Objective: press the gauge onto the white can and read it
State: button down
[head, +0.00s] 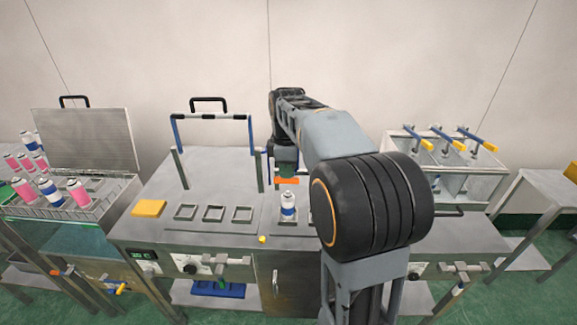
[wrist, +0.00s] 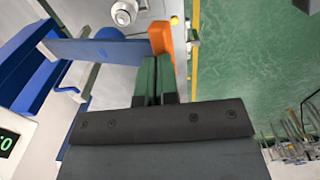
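The white can (head: 288,206), with a blue band, stands upright on the bench. A round pale top, likely this can's (wrist: 124,12), shows at the top of the wrist view. My gripper (head: 286,172) is above and behind the can in the head view. In the wrist view, its two green fingers (wrist: 155,62) are together with only a thin seam between them. An orange block (wrist: 160,38) at the end of a blue bar (wrist: 98,50) lies right at the fingertips. I cannot tell whether they touch. I cannot identify the gauge or any reading for certain.
A crate (head: 85,214) with pink and white-blue cans stands at left. A yellow block (head: 149,208) and square recesses (head: 213,214) are on the bench. A rack with blue, yellow-ended levers (head: 450,138) stands at back right. My arm hides the bench's right part.

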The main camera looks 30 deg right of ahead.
notch_tip(320, 180, down, 7)
jog(key=s+b, duration=0.1)
jog(key=b, duration=0.4)
jog(key=shift+s+a, duration=0.15)
jog(key=shift+a, duration=0.25)
dwell(0.4)
jog(key=shift+r, duration=0.15)
dwell(0.4)
notch_tip(320, 180, up, 14)
jog(key=w+d+p, duration=0.1)
jog(key=w+p, duration=0.1)
jog(key=p, duration=1.1)
